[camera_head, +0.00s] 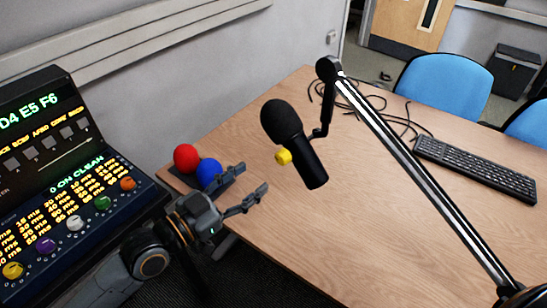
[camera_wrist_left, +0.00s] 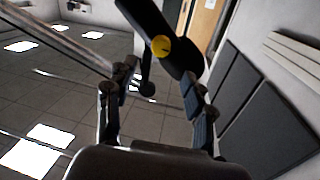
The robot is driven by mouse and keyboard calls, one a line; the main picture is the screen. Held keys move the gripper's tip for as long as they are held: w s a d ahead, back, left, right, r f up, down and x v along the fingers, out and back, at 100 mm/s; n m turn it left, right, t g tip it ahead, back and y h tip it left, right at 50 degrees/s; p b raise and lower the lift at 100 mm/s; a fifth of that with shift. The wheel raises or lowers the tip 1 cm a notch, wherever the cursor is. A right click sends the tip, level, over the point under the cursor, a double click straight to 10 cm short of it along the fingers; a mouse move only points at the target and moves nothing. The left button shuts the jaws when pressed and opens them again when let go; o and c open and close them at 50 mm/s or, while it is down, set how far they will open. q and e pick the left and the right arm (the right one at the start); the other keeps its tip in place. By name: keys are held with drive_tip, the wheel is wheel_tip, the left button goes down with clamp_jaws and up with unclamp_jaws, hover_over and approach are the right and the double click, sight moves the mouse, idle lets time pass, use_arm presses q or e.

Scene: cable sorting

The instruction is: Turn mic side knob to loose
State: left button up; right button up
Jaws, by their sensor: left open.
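The black microphone (camera_head: 296,143) hangs tilted above the wooden table on a boom arm (camera_head: 410,165). Its yellow side knob (camera_head: 283,156) faces left, toward my left gripper. My left gripper (camera_head: 264,187) is open and empty, to the lower left of the knob and apart from it. In the left wrist view the microphone (camera_wrist_left: 183,55) and yellow knob (camera_wrist_left: 160,46) show beyond and above my open left gripper (camera_wrist_left: 158,75), with nothing between the fingers. My right gripper is in neither view.
A red ball (camera_head: 186,157) and a blue ball (camera_head: 208,172) sit at the table's left edge, close behind my left gripper. An effects panel (camera_head: 60,215) stands at the left. A keyboard (camera_head: 478,168) and loose black cables (camera_head: 385,108) lie on the table (camera_head: 370,240).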

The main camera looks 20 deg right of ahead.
sight(279, 159)
use_arm(q)
drive_tip(key=p+x, duration=0.1)
drive_tip(key=x, duration=0.7)
drive_tip(key=shift+d, duration=0.1)
clamp_jaws()
drive_tip(key=shift+w+n, duration=0.1)
drive_tip(key=shift+n, duration=0.6)
unclamp_jaws()
